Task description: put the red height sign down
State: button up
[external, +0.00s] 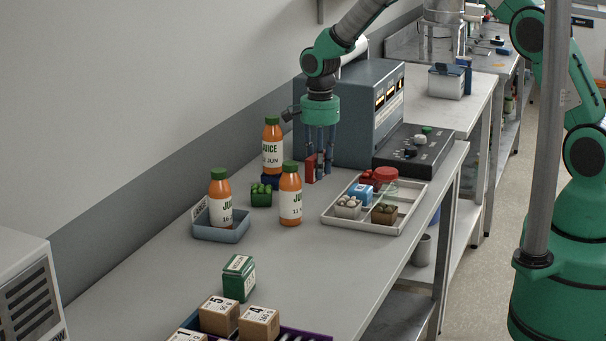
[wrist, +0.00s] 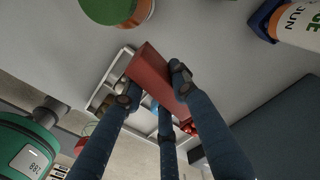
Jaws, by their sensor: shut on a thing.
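The red height sign (external: 310,168) is a small red block. My gripper (external: 318,177) points straight down, its dark blue fingers shut on the sign, low over the bench. In the wrist view the red sign (wrist: 158,78) sits between the fingertips of my gripper (wrist: 155,90), slightly tilted in the picture. I cannot tell whether its lower edge touches the bench. Its printed face, if any, is not seen.
A juice bottle (external: 290,194) stands just left in front of the sign, another (external: 272,145) behind left. A divided white tray (external: 341,224) with small boxes lies right. A grey machine (external: 345,110) stands close behind.

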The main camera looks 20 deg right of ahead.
jog(key=s+d+f, duration=0.1)
jog(key=s+f, duration=0.1)
jog(key=s, duration=1.8)
jog(key=s+d+f+n+b, duration=0.1)
jog(key=s+d+f, duration=0.1)
jog(key=s, duration=1.7)
jog(key=shift+s+f+n, duration=0.2)
jog(key=shift+s+n, duration=0.1)
jog(key=shift+s, duration=0.1)
jog(key=shift+w+a, duration=0.1)
jog(key=shift+a, duration=0.05)
send_over(334, 266)
jog(key=shift+f+b, duration=0.3)
jog(key=shift+f, duration=0.45)
jog(key=shift+f, duration=1.75)
jog(key=shift+f, duration=0.15)
